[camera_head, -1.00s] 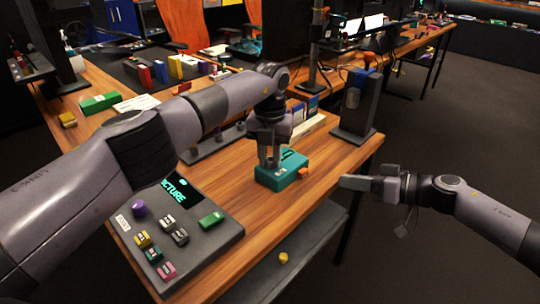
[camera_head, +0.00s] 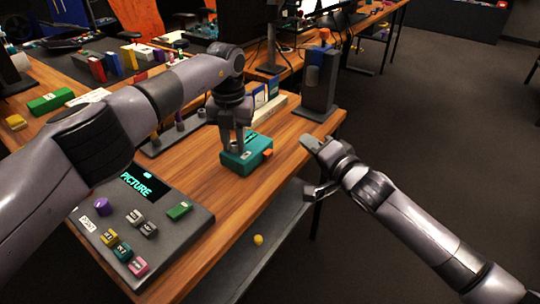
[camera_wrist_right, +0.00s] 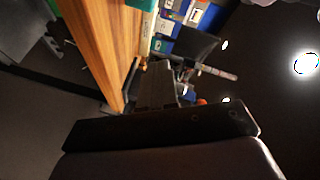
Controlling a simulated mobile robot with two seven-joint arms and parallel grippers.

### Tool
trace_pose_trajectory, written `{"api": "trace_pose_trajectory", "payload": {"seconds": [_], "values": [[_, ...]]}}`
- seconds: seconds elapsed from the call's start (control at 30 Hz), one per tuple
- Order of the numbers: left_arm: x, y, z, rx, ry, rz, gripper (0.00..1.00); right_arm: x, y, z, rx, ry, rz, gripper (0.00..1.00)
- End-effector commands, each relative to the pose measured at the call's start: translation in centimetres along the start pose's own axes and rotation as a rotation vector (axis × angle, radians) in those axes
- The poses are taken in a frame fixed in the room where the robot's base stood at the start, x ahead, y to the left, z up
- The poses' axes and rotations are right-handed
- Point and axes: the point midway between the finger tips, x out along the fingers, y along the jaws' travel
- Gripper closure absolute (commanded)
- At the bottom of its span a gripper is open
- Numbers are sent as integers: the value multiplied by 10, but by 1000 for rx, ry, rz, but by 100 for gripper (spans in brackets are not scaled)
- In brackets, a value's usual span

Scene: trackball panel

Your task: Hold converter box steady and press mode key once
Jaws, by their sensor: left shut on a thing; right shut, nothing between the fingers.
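The teal converter box (camera_head: 238,159) sits on the wooden table near its right edge. An orange key (camera_head: 267,153) sticks out at its right end. A dark display with green marks is on its top, partly behind my gripper. My left gripper (camera_head: 237,148) comes down from above and is shut on the box. My right gripper (camera_head: 308,141) is shut and empty, beyond the table's right edge, to the right of the box and apart from it. In the right wrist view a teal piece, likely the box (camera_wrist_right: 141,4), shows at the top edge.
A grey panel (camera_head: 190,232) with a "PICTURE" screen, a purple trackball (camera_head: 102,206) and several coloured keys stands at the front left. A dark grey stand (camera_head: 320,82) is behind the box. A lower shelf (camera_head: 235,272) holds a small yellow thing (camera_head: 258,240).

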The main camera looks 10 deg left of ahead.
Motion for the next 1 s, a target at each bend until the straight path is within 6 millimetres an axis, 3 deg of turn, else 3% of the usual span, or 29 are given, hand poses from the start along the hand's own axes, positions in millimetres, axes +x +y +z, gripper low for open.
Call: {"api": "trace_pose_trajectory", "payload": {"seconds": [0.2,0.5,1.0], "values": [[0,0,0,0,-1,0,100,-23,27,15,252,-16,198,100],[0,0,0,0,-1,0,100,-49,45,34,414,-83,341,100],[0,0,0,0,-1,0,100,-48,45,36,425,-91,354,100]]}}
